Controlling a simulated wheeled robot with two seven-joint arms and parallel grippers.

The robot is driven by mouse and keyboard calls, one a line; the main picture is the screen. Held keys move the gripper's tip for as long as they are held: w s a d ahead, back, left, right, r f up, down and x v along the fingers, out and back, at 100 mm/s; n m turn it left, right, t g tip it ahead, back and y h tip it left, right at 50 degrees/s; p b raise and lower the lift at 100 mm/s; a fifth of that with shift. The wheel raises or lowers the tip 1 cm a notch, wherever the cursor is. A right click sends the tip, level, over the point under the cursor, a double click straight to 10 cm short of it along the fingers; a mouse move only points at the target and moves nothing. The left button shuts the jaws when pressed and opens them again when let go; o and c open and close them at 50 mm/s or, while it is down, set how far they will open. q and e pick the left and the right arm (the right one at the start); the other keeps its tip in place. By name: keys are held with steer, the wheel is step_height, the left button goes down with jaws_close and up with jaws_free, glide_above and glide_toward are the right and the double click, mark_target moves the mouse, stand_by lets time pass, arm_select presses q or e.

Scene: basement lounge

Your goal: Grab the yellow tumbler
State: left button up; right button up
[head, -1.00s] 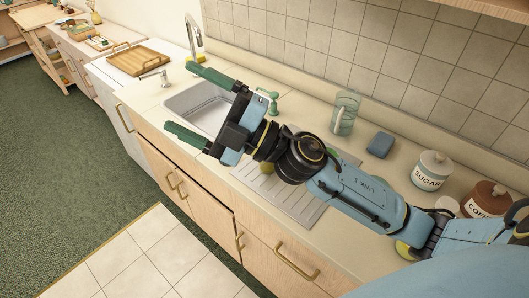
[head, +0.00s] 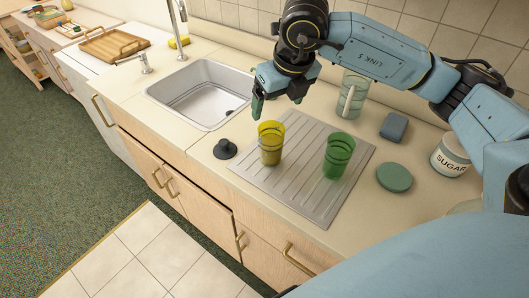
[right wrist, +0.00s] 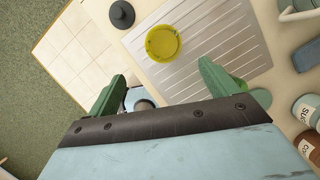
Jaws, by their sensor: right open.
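The yellow tumbler (head: 270,143) stands upright on the ribbed metal drainboard, near its left edge. In the right wrist view the tumbler (right wrist: 163,43) shows from above, ahead of the two green fingers and between their lines. My right gripper (head: 259,103) is above and behind the tumbler in the head view, apart from it. In the right wrist view the right gripper (right wrist: 160,78) is open with nothing between its fingertips. In the head view the far finger is mostly hidden. My left gripper is in neither view.
A green tumbler (head: 339,155) stands right of the yellow one on the drainboard (head: 298,183). A black stopper (head: 225,149) lies to the left, by the sink (head: 200,92). A glass pitcher (head: 352,96), blue sponge (head: 395,126), green disc (head: 394,177) and sugar canister (head: 450,156) are to the right.

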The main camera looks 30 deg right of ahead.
steer(key=f, duration=0.2)
glide_toward(270, 136)
steer(key=shift+s+a+f+b, duration=0.2)
steer(key=shift+a+f, duration=0.3)
steer(key=shift+f, duration=0.1)
steer(key=shift+s+a+f+b, duration=0.15)
steer(key=shift+s+a+f, duration=0.05)
steer(key=shift+a+f, duration=0.35)
steer(key=x, duration=0.5)
steer(key=shift+w+d+f, duration=0.1)
steer(key=shift+d+f, duration=0.05)
steer(key=shift+d, duration=0.25)
steer(key=c, duration=1.3)
